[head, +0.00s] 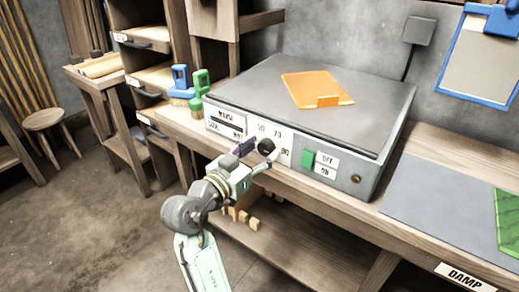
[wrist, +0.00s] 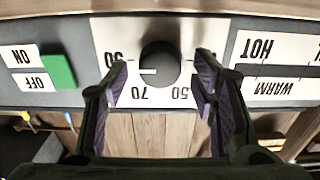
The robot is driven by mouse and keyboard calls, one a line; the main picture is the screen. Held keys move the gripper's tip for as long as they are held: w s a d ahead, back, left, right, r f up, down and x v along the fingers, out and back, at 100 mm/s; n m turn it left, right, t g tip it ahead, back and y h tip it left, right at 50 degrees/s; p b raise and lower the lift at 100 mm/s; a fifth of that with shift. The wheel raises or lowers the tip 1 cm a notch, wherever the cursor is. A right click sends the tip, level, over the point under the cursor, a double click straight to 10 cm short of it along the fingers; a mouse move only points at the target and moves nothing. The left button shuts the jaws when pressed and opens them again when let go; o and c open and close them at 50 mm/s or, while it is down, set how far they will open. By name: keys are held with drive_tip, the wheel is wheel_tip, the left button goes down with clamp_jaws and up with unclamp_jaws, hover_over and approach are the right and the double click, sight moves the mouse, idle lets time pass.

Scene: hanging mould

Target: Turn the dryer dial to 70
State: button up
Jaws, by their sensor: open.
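The dryer (head: 318,95) is a grey box with a flat top on the bench. Its black round dial (head: 266,146) is on the front panel. In the wrist view, which is upside down, the dial (wrist: 160,65) has a white pointer facing left, between the 90 and 70 marks and nearer 90. The 70 mark (wrist: 140,94) is below the dial and slightly left; the 50 mark (wrist: 181,93) is below right. My gripper (head: 256,156) is open in front of the panel. In the wrist view its fingers (wrist: 162,78) stand on either side of the dial, with gaps visible.
A green switch (head: 308,159) with OFF and ON labels sits beside the dial. A HOT/WARM label (wrist: 277,65) is on the other side. Blue and green brushes (head: 199,92) stand left of the dryer.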

drive_tip(key=shift+c, duration=0.4)
drive_tip(key=c, duration=1)
drive_tip(key=shift+c, duration=0.2)
drive_tip(key=shift+n+p, duration=0.3)
drive_tip(key=shift+n, duration=0.1)
drive_tip(key=n+p, duration=0.3)
drive_tip(key=n, duration=0.2)
drive_tip(key=shift+a+r+n+p, duration=0.1)
drive_tip(key=shift+r+n+p, duration=0.05)
drive_tip(key=shift+n+p, duration=0.2)
drive_tip(key=n+p, duration=0.4)
drive_tip(key=n, duration=0.1)
drive_tip(key=shift+w+a+f, duration=0.1)
drive_tip(key=shift+f, duration=0.1)
drive_tip(key=shift+n, duration=0.25)
drive_tip(key=o, duration=1.1)
